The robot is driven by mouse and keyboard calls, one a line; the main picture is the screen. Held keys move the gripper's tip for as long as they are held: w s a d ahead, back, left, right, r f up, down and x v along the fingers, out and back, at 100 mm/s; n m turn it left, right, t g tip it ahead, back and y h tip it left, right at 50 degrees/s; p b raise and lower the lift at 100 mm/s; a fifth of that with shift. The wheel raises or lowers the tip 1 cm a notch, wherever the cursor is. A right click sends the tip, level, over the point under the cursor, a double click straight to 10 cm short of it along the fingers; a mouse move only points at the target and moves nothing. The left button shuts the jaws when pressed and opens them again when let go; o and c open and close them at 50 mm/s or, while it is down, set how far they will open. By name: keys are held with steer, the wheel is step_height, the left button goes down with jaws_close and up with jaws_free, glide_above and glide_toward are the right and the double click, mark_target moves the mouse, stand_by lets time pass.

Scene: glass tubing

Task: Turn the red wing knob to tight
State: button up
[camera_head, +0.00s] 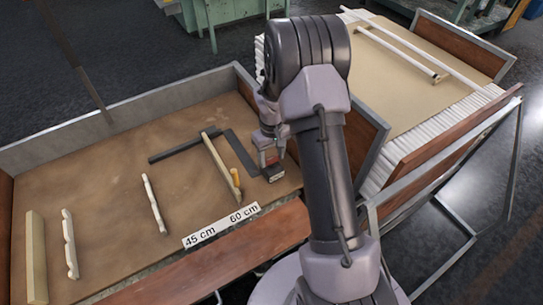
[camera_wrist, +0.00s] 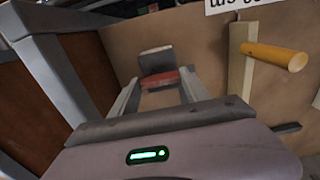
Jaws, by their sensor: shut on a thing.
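The red wing knob (camera_wrist: 168,79) sits between the two fingers of my gripper (camera_wrist: 158,82) in the wrist view, with a dark grey block (camera_wrist: 155,58) just beyond it. My gripper is shut on the knob. In the head view my gripper (camera_head: 270,152) reaches down at the right end of the brown bench, and a small red patch of the knob (camera_head: 269,157) shows at its tip. The fingers hide the knob's sides, and I cannot tell its turn angle.
Just left of my gripper stands a wooden strip with a yellow handle (camera_head: 237,179), also in the wrist view (camera_wrist: 275,56). Dark bars (camera_head: 178,149) lie behind it. A label strip (camera_head: 222,226) reads 45 cm and 60 cm. White shaped pieces (camera_head: 153,203) lie left. White tubes (camera_head: 402,50) lie right.

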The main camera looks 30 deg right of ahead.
steer(key=m, duration=0.5)
steer(key=shift+b, duration=0.3)
steer(key=m+b, duration=0.1)
steer(key=m, duration=0.3)
steer(key=m+b, duration=0.1)
steer(key=m, duration=0.4)
steer(key=shift+m+b, duration=0.4)
steer(key=shift+m, duration=1.5)
steer(key=o, duration=1.4)
